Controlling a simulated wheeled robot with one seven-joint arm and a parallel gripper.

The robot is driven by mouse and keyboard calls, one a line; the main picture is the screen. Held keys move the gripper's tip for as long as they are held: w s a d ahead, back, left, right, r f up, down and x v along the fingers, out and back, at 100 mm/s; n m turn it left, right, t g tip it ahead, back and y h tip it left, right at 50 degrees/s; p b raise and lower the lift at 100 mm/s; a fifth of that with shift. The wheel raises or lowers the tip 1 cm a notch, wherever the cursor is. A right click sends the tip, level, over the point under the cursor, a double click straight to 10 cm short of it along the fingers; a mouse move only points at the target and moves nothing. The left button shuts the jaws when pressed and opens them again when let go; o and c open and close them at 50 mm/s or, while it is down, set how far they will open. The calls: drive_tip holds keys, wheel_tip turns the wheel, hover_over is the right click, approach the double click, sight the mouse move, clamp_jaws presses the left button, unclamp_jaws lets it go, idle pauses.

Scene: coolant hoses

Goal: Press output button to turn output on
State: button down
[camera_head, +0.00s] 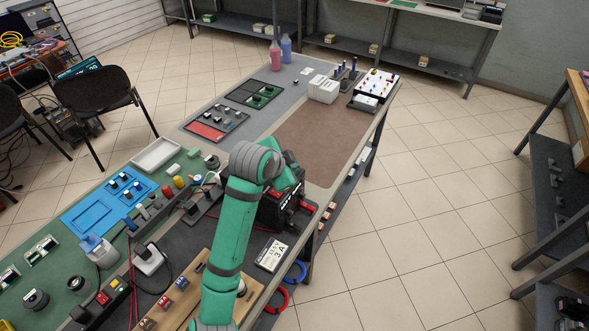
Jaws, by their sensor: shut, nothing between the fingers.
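A dark box-shaped device with red and black connectors (281,213), which looks like a power supply, stands on the dark part of the bench. My green and grey arm reaches up from the bottom of the head view and bends down at the device. My gripper (289,186) is shut and empty at the device's upper part, mostly hidden by my wrist. I cannot tell whether its fingertips touch the device. The output button cannot be made out. A white card (272,256) with large black characters, including "3A", lies in front of the device.
Red and blue cable loops (277,301) hang at the bench's right edge. A wooden board (188,285) with switches lies left of my forearm. A blue tray (108,200) and a white tray (156,154) lie farther left. The brown mat (318,143) beyond is mostly clear.

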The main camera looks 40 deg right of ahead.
drive_tip(key=shift+f, duration=0.1)
idle(0.3)
drive_tip(key=shift+r, duration=0.55)
drive_tip(key=shift+r, duration=0.1)
wheel_tip(320, 180, up, 6)
drive_tip(key=shift+f, duration=0.1)
idle(0.6)
idle(0.5)
